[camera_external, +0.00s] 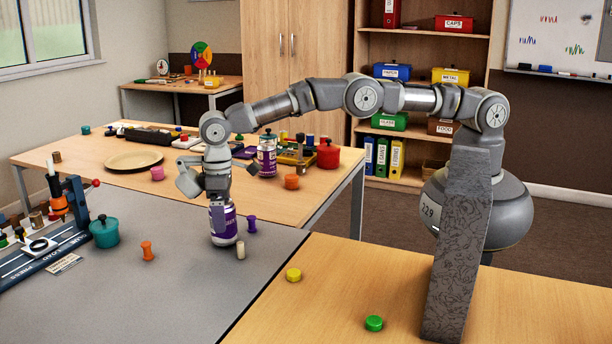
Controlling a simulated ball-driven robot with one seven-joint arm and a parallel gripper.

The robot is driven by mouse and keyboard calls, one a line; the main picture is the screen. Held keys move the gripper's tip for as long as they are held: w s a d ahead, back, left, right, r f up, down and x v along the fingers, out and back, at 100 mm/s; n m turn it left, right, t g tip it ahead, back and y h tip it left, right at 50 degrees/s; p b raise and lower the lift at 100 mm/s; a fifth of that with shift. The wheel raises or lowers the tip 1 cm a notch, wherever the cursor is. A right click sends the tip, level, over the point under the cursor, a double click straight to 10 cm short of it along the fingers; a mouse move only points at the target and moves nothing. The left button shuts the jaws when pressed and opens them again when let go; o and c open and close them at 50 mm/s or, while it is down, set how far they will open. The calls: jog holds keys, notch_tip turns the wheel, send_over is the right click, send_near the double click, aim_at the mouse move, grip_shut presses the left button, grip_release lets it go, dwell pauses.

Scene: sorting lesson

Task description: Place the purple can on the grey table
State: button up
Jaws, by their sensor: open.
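A purple can (229,232) with a pale label band stands upright on the grey table (185,290), near its back edge. Whether the fingers touch the can cannot be told. A second purple and white can (267,160) stands on the wooden table behind, apart from my gripper.
Close to the can are a purple peg (251,224), a cream peg (240,250) and an orange spool (147,251). A teal pot (104,232) and a press (62,220) stand at left. The grey table's front is clear.

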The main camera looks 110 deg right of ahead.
notch_tip(320, 180, up, 11)
jog(key=p, duration=0.4)
jog(key=shift+r, duration=0.15)
jog(key=s+a+r+n+t, duration=0.1)
jog(key=a+r+t, duration=0.15)
jog(key=r, duration=1.35)
jog(key=s+a+r+n+t, duration=0.15)
jog(key=r+t, duration=0.25)
jog(key=r, duration=1.2)
jog(key=s+a+r+t, duration=0.2)
jog(key=s+r+t, duration=0.1)
jog(key=s+r, duration=0.5)
jog(key=s+a+r+t, duration=0.1)
jog(key=s+r+t, duration=0.2)
jog(key=s+r, duration=0.6)
jog(key=s+a+r+n+t, duration=0.1)
jog(key=s+a+r+t, duration=0.1)
jog(key=s+r, duration=0.6)
notch_tip(320, 180, up, 4)
jog(key=shift+s+a+f+t, duration=0.1)
jog(key=shift+s+a+t, duration=0.2)
jog(key=shift+t, duration=0.15)
